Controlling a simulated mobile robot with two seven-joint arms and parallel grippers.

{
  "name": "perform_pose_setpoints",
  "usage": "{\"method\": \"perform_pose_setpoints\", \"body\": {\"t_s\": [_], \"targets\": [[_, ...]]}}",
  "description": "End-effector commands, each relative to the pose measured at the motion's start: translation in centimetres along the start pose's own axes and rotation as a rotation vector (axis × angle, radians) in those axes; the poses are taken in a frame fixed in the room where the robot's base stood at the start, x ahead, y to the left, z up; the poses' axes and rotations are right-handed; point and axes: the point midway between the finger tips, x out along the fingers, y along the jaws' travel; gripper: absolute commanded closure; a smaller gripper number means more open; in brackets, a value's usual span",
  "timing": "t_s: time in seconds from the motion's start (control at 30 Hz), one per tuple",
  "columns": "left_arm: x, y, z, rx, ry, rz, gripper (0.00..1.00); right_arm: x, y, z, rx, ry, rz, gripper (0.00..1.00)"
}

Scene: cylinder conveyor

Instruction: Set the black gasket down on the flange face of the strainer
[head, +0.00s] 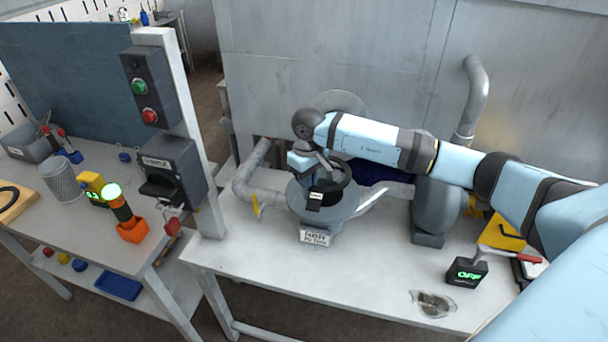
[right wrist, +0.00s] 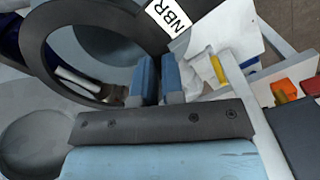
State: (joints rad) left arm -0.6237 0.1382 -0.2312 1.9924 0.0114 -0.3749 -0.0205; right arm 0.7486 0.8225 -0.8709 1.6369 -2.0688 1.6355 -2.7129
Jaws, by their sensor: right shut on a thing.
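The black gasket (head: 346,181) is a flat ring with a white tag. In the right wrist view the ring (right wrist: 34,52) fills the upper left, and its tag reads NBR. My right gripper (head: 318,174) is shut on the gasket's rim near the tag; its blue fingers (right wrist: 158,75) show in the wrist view. The strainer's round grey flange face (head: 298,201) lies below the gasket in the head view, partly covered by it and my gripper. I cannot tell whether the gasket touches the flange. My left gripper is not in view.
A grey pipe (head: 263,182) runs left of the strainer, and a grey post (head: 188,110) stands beyond. The bench (head: 365,270) in front is mostly clear.

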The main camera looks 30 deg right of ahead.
Motion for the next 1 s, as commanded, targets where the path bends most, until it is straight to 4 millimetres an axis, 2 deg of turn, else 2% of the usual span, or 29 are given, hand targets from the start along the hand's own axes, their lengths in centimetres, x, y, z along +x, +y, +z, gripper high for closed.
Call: {"method": "perform_pose_setpoints", "body": {"t_s": [0.33,0.8,1.0], "targets": [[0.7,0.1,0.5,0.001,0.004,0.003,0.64,0.1,-0.1,0.1,0.04,0.0,0.015,1.0],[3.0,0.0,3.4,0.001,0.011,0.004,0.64,4.6,0.1,0.0,0.038,-0.001,0.014,1.0],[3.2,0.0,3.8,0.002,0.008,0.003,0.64,5.0,0.1,0.0,0.039,-0.001,0.014,1.0]]}}
